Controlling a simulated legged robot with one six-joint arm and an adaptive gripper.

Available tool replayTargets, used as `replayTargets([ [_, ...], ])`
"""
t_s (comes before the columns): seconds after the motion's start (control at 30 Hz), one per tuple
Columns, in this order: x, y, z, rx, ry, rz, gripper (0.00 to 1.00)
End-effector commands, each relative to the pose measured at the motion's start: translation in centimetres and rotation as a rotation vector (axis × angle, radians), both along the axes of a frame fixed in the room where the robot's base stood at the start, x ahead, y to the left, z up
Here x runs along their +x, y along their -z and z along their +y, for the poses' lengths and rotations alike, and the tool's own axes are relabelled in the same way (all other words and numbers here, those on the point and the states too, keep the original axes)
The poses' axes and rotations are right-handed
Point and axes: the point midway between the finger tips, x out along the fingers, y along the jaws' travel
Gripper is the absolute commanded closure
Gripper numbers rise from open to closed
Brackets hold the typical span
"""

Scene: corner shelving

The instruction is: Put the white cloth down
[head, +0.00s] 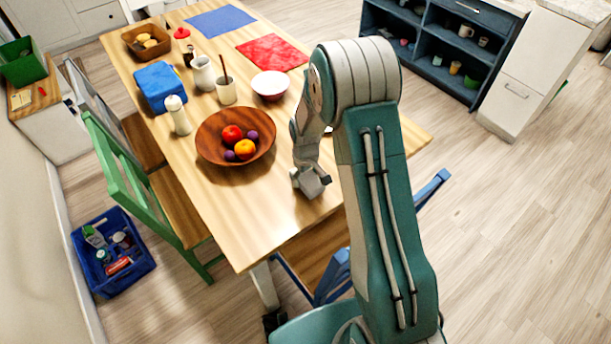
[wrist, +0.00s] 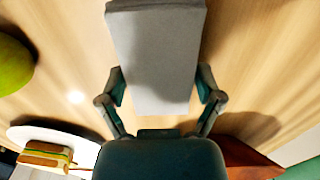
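The white cloth (wrist: 158,55) shows in the wrist view as a pale grey-white folded block. It runs from the top edge down between the fingers of my gripper (wrist: 161,88). One finger lies against each long side of it, and its near end is close to the palm. My gripper (head: 312,184) is over the right side of the wooden table (head: 225,215) in the head view, beside the fruit bowl. I cannot make out the cloth in the head view; my arm covers part of that area.
The wooden bowl of fruit (head: 208,155) is left of my gripper, with a white-and-red bowl (head: 270,85) behind. In the wrist view, a plate (wrist: 25,134) with a sandwich (wrist: 45,154) and a green round thing (wrist: 12,65) lie left. The table's near corner is bare.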

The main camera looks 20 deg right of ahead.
Motion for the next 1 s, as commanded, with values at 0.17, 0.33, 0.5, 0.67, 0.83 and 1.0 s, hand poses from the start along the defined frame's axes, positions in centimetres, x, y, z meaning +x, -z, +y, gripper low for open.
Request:
replayTargets([
  [0.17,0.0,0.0,0.0,0.0,0.0,0.0,0.0],
  [0.33,0.0,0.0,0.0,0.0,0.0,0.0,0.0],
  [0.5,0.0,-0.6,0.0,-0.001,0.0,-0.001,0.0],
  [0.67,0.1,-3.3,0.0,0.0,0.0,-0.006,0.0],
  [0.83,0.1,-6.9,0.0,0.0,0.0,-0.005,0.0],
  [1.0,0.1,-10.1,0.0,0.0,0.0,-0.003,0.0],
])
